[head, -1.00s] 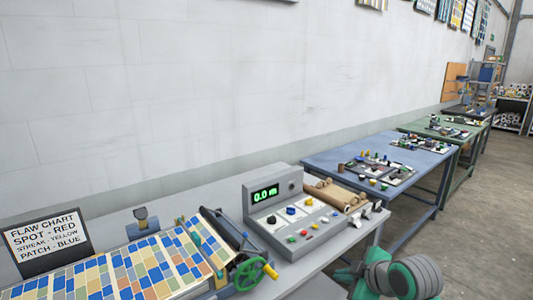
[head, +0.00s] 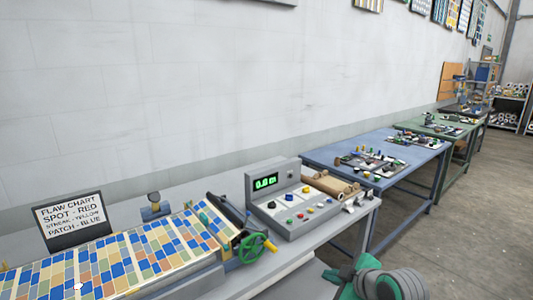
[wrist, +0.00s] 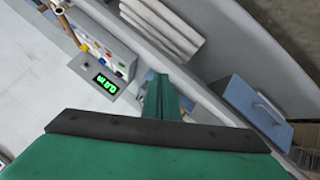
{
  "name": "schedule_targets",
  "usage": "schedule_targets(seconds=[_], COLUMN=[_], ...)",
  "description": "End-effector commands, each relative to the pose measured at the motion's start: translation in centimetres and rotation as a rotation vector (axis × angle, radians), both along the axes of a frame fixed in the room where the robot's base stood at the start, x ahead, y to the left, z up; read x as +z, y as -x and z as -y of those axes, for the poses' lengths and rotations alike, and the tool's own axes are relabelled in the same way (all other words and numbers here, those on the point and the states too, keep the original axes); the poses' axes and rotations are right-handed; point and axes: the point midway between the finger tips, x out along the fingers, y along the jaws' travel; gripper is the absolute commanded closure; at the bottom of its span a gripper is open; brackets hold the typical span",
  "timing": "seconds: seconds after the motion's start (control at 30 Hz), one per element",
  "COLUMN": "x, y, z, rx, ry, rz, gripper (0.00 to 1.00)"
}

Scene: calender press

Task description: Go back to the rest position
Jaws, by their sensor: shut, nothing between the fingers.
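My gripper (wrist: 162,98) shows in the wrist view as green fingers, closed together with nothing between them, beyond a dark bar and a wide green body part. It is above the floor area in front of the bench, apart from the grey control console (wrist: 97,65). The head view shows green and grey parts of my arm at the bottom right, but the fingertips cannot be made out there. The console (head: 295,212) has a green lit display and several coloured buttons. The patterned sheet (head: 120,262) of blue, yellow and tan squares lies at the left.
A green handwheel (head: 252,248) with a yellow knob juts from the press. The flaw chart sign (head: 70,219) stands behind the sheet. Brown rolls (head: 330,186) lie beyond the console. A blue table (head: 325,156) and green table (head: 410,126) stand along the wall. Open floor (head: 475,215) lies at right.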

Motion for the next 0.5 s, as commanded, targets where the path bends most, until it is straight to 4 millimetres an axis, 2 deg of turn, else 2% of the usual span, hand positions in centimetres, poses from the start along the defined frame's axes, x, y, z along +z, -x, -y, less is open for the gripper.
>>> schedule_targets(seconds=[0.27, 0.5], x=[-2.0, -5.2], y=[-1.0, -1.3], z=[-3.9, -9.2], rx=[-0.047, -0.141], ry=[-0.143, -0.352], rz=[0.066, 0.138], gripper=[1.00, 1.00])
